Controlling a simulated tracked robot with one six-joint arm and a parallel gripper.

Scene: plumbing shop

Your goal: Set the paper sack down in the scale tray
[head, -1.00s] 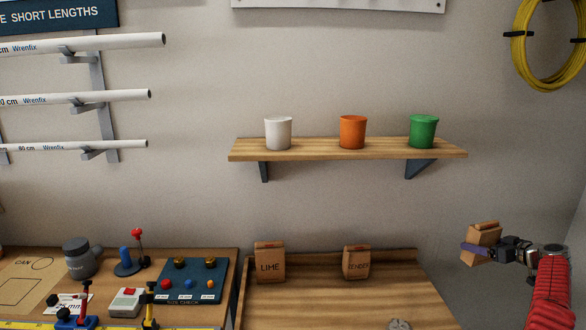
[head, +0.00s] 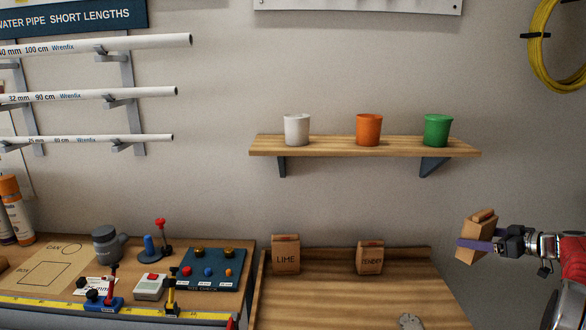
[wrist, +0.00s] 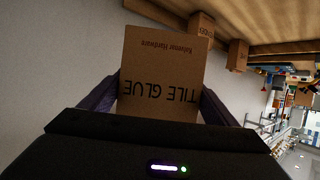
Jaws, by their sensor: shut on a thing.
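A brown paper sack (head: 477,238) with a folded top is held in my gripper (head: 476,245) at the right of the head view. In the wrist view the sack (wrist: 160,75) reads "TILE GLUE" upside down, between the two fingers. My gripper is shut on it and holds it in the air, to the right of the wooden bench. The sack is a little tilted in the head view. I cannot make out a scale tray in either view.
Two more sacks, lime (head: 286,256) and one beside it (head: 370,259), stand on the wooden bench (head: 320,295) with a raised back edge. A grey metal piece (head: 411,321) lies at its front. A shelf (head: 365,147) with three pots hangs above. Tools crowd the left bench (head: 60,262).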

